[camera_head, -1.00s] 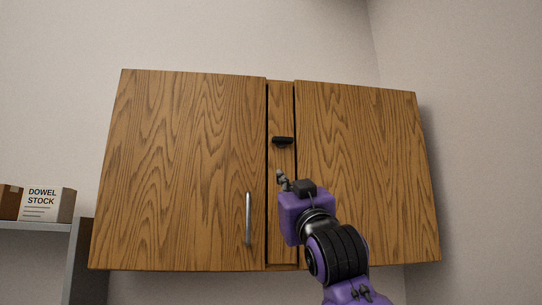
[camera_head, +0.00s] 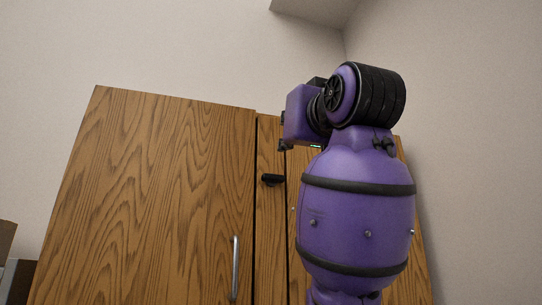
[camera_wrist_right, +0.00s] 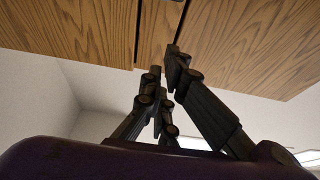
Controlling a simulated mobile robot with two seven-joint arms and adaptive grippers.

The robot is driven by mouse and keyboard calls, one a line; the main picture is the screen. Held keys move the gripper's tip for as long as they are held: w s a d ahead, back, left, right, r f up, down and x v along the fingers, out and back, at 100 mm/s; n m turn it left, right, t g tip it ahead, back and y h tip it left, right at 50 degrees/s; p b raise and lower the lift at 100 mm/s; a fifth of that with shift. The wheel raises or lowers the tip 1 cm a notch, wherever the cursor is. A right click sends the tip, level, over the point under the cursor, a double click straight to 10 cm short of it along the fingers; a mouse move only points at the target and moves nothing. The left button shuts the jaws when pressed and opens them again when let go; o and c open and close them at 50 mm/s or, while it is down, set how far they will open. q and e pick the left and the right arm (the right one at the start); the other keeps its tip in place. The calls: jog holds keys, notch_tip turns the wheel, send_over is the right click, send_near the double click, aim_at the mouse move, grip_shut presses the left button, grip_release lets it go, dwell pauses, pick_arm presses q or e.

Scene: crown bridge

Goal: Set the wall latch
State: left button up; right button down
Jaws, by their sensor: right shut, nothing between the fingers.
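The wall latch (camera_head: 272,180) is a small black handle on the narrow wooden strip between the two doors of a wooden wall cabinet. It lies about horizontal. My right gripper (camera_head: 283,146) shows in the head view above and slightly right of the latch, apart from it in the picture. Its fingers are small there and partly hidden by my purple wrist. I cannot make out the latch in that view. My left gripper is in neither view.
The left cabinet door (camera_head: 150,190) is closed and has a vertical metal handle (camera_head: 235,268). My right arm covers much of the right door (camera_head: 415,270). A box edge (camera_head: 6,238) shows at the far left. The wall above the cabinet is bare.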

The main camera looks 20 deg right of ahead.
notch_tip(320, 180, up, 3)
send_over(273, 178)
jog(key=s+a, duration=0.1)
jog(key=s, duration=0.1)
jog(key=shift+s, duration=0.2)
notch_tip(273, 178, down, 2)
jog(key=shift+w, duration=0.1)
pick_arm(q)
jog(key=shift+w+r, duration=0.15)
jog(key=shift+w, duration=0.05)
pick_arm(e)
jog(key=shift+f, duration=0.95)
